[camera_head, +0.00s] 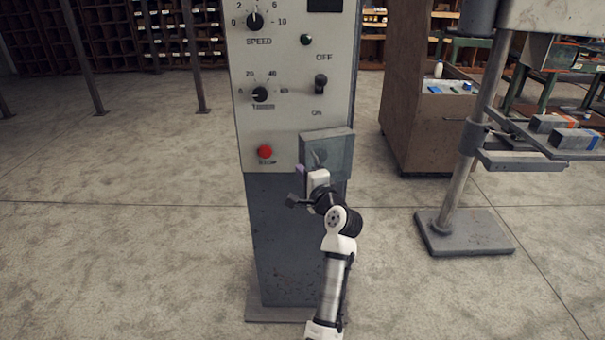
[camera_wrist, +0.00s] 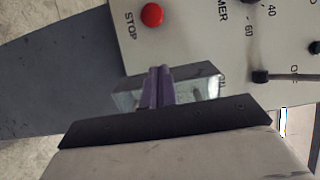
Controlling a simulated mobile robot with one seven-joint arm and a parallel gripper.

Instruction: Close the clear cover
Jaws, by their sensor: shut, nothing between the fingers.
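The clear cover (camera_head: 338,150) is a see-through grey box shape at the lower right corner of the control panel (camera_head: 290,115). What lies behind it is dim, and I cannot tell how far it stands open. My gripper (camera_head: 303,168) is just in front of the cover's lower left part. In the wrist view the cover (camera_wrist: 207,88) shows on both sides of my purple fingertips (camera_wrist: 158,84), which are together and empty. The fingers and the dark gripper body hide much of it. I cannot tell whether they touch it.
A red stop button (camera_head: 265,152) sits left of the cover. Two dials and a toggle switch (camera_head: 321,83) are higher on the panel. A brown cabinet (camera_head: 420,100) and a machine stand (camera_head: 463,232) are to the right. The floor at left is clear.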

